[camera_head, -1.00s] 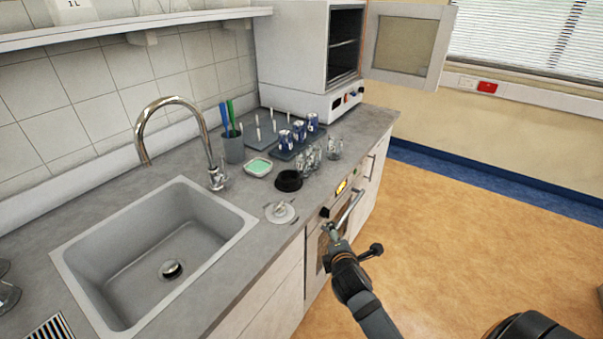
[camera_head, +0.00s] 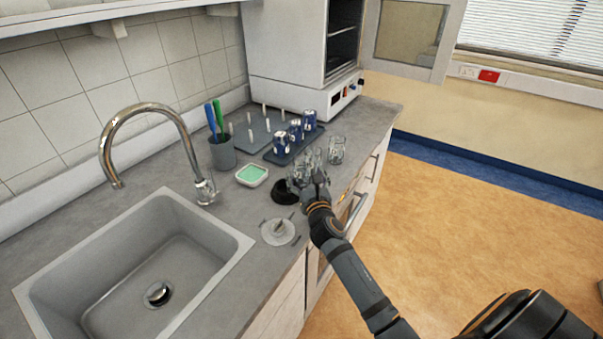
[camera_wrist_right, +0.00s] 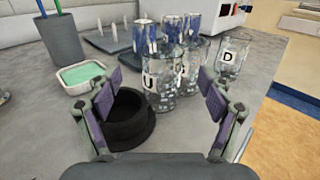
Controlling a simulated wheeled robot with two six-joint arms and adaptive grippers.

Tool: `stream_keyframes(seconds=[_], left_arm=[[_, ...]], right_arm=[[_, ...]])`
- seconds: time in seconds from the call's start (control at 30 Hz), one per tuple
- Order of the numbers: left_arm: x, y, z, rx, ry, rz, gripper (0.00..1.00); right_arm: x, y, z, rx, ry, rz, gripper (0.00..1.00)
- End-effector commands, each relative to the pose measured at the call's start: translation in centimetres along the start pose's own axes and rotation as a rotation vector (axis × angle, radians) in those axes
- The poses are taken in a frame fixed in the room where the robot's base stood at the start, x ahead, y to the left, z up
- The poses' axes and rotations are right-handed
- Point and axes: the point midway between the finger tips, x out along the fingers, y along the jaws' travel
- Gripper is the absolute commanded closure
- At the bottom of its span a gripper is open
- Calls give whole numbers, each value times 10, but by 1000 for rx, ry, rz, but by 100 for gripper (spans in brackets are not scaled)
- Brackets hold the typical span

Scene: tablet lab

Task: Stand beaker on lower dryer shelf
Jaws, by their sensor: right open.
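Several clear glass beakers stand together on the counter near its front edge. In the right wrist view one beaker marked U (camera_wrist_right: 160,82) stands nearest, straight ahead between my fingers and a little beyond the tips. A second beaker (camera_wrist_right: 192,70) is just behind it, and one marked D (camera_wrist_right: 232,58) stands apart to the right; it also shows in the head view (camera_head: 336,151). My right gripper (camera_wrist_right: 164,95) is open and empty, low over the counter; it also shows in the head view (camera_head: 314,188). The dryer (camera_head: 300,50) stands at the back with its door (camera_head: 408,35) open and shelves (camera_head: 343,46) inside.
A black round holder (camera_wrist_right: 127,122) sits close by my left finger in the wrist view. A green-filled dish (camera_head: 252,174), a brush cup (camera_head: 222,153), a tray of blue-labelled cans (camera_head: 277,157) and a pegged board (camera_head: 247,138) are nearby. The sink (camera_head: 140,255) is at left.

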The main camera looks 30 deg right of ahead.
Motion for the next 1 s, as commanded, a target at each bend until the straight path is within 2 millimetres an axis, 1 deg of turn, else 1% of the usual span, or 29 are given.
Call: stream_keyframes(seconds=[0.03,0.1,0.17,0.3,0.4,0.5,0.63,0.67,1.0], left_arm=[[0,0,-13,-1,20,0,60],[0,0,-24,-1,38,0,60],[0,0,-27,-2,41,0,60],[2,0,-15,-1,23,0,60],[2,1,-5,-1,8,1,60],[2,2,-2,-1,3,2,60],[2,2,-2,-1,4,3,60],[2,2,-2,-1,4,3,60],[2,2,-7,-2,10,2,60]], right_arm=[[0,0,0,0,0,0,19],[5,0,-1,0,0,0,19],[15,-2,-1,1,-1,-1,19],[39,-3,-3,1,-1,-1,19],[50,-3,-4,1,1,0,19],[52,-3,-4,1,2,0,19],[52,-3,-4,1,2,0,19],[52,-3,-4,1,1,0,22],[51,-3,-4,1,2,0,68]])
